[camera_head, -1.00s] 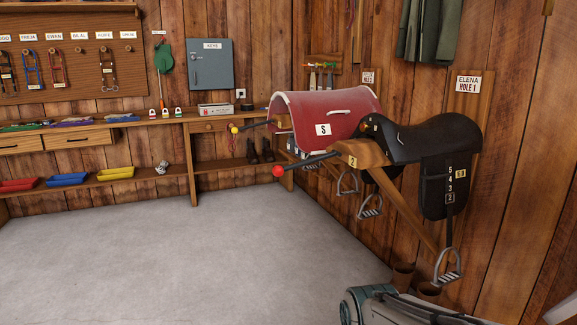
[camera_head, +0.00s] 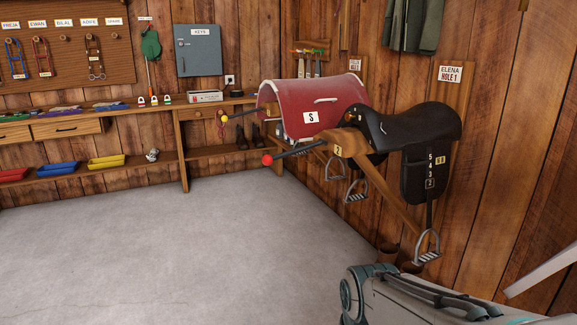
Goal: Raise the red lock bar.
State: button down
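The red lock bar shows as a dark rod with a red ball end (camera_head: 267,159) on the nearer wooden saddle rack (camera_head: 343,139), on the right wall. The rod slopes slightly, its red end lower and pointing left into the room. A black saddle (camera_head: 415,130) sits on this rack, its stirrup hanging below. A similar bar with a yellow ball (camera_head: 225,118) sticks out from the rack behind, beside a red saddle cover (camera_head: 325,100) marked S. My gripper is not in view; a grey part of my body shows at the lower right.
The grey concrete floor (camera_head: 190,245) is clear in front of the racks. Stirrups (camera_head: 357,191) hang below them, and brown pots (camera_head: 388,253) stand by the right wall. A shelf bench (camera_head: 150,170) with coloured trays lines the back wall.

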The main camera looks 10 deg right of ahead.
aim_at(268, 160)
jog(key=z, duration=0.55)
jog(key=k, duration=1.2)
jog(key=z, duration=0.3)
jog(key=i, duration=0.3)
jog(key=u, duration=1.1)
jog(key=i, duration=0.85)
jog(key=u, duration=0.5)
jog(key=i, duration=1.1)
jog(key=z, duration=0.35)
